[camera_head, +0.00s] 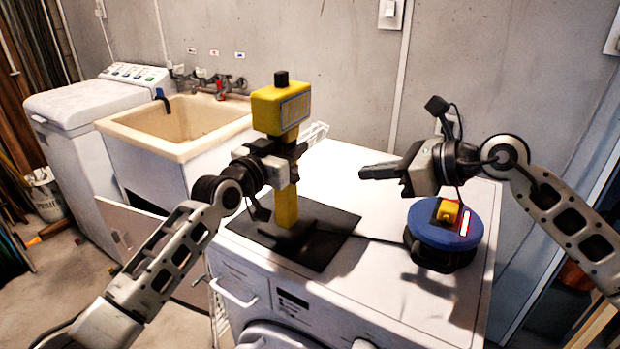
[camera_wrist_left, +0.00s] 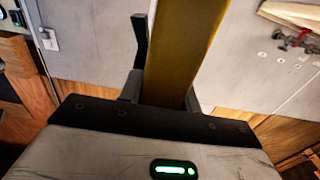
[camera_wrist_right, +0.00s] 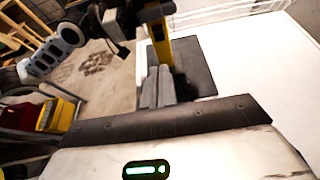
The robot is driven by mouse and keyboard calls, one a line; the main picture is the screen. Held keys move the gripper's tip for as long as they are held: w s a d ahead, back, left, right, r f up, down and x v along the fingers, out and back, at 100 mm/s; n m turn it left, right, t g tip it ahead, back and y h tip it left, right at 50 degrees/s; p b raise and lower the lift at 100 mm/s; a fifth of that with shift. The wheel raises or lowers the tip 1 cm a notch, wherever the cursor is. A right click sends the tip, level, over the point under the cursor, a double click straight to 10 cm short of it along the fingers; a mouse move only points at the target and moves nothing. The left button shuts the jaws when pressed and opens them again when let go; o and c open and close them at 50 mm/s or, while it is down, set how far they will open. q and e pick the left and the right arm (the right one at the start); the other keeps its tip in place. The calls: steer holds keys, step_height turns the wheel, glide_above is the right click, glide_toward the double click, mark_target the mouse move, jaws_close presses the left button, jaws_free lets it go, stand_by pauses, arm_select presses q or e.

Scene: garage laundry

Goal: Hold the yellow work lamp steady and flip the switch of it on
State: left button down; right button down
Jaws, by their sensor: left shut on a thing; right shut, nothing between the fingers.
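The yellow work lamp (camera_head: 281,108) stands upright on a black base plate (camera_head: 330,247) on the white washing machine (camera_head: 385,290). A black knob (camera_head: 281,78) sits on top of its head; I cannot tell whether this is the switch. My left gripper (camera_head: 292,160) is shut on the lamp's post, just below the head. The yellow post (camera_wrist_left: 185,50) also fills the space between the fingers in the left wrist view. My right gripper (camera_head: 368,171) is shut and empty, right of the lamp and apart from it. In the right wrist view, its fingertips (camera_wrist_right: 158,78) overlap the post (camera_wrist_right: 158,38).
A blue cable reel (camera_head: 428,226) with a yellow part on top stands at the machine's right, below my right arm. A dark cable runs between it and the lamp base. A beige sink (camera_head: 180,150) and a top-loading washer (camera_head: 90,100) stand to the left.

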mark_target(297, 180)
steer(key=x, duration=1.4)
steer(key=shift+r, duration=0.1)
steer(key=shift+a+f+y, duration=0.2)
steer(key=shift+f+y, duration=0.05)
steer(key=shift+y, duration=0.15)
steer(key=shift+r, duration=0.2)
steer(key=shift+w+a+r, duration=0.1)
steer(key=shift+r, duration=0.8)
steer(key=v, duration=1.4)
